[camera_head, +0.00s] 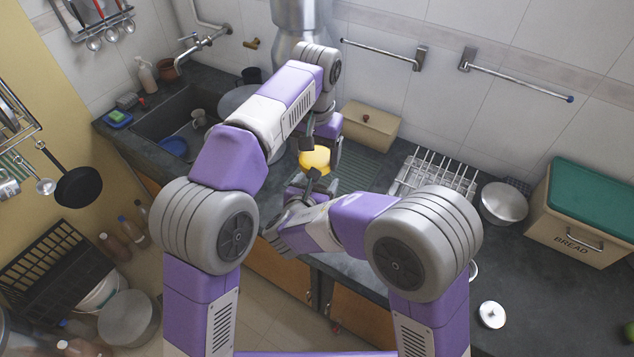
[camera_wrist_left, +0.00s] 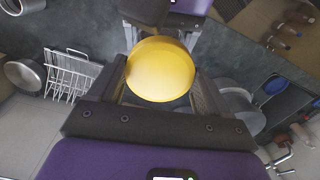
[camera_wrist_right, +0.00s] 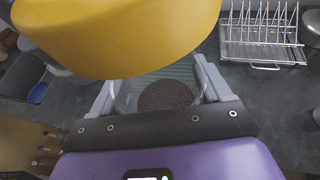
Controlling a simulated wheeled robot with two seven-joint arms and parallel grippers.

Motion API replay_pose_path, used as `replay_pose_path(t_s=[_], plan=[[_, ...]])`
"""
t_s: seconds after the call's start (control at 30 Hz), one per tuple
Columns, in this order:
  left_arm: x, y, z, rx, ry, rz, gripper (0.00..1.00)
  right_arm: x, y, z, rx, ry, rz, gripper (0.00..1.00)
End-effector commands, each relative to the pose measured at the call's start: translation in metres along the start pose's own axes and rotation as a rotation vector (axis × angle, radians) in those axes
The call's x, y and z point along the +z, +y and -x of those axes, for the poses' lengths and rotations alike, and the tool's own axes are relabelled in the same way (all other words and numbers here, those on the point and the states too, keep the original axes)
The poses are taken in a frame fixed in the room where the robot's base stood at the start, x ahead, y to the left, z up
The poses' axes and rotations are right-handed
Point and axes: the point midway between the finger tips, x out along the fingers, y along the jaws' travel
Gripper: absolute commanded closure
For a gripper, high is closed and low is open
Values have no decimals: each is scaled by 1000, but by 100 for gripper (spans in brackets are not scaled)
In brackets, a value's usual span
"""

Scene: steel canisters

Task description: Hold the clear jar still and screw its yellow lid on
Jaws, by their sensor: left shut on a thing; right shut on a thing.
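The yellow lid (camera_head: 314,159) shows in the middle of the head view, above the clear jar. In the left wrist view the lid (camera_wrist_left: 160,69) is round and face-on between the fingers of my left gripper (camera_wrist_left: 160,75), which is shut on it. My right gripper (camera_wrist_right: 160,92) is shut on the clear jar (camera_wrist_right: 127,98), below the lid. Dark grainy contents show through the jar. The lid (camera_wrist_right: 115,35) fills the upper part of the right wrist view and hides the jar's mouth. I cannot tell whether lid and jar touch.
A ribbed draining area (camera_head: 358,168) and a wire rack (camera_head: 437,176) lie to the right on the dark counter. A beige box (camera_head: 370,128) stands behind. A sink (camera_head: 178,125) is at left. A bread bin (camera_head: 580,215) stands far right.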

Motion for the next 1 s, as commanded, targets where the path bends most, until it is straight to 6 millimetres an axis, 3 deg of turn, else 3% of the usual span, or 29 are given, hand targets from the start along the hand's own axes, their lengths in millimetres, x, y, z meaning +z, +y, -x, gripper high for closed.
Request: replay_pose_path(t_s=[0.3,1.0], plan=[[0,0,-21,0,1,1,50,0,0,0,0,-1,0,77],[2,0,-21,1,1,1,50,0,0,0,0,-1,0,77]])
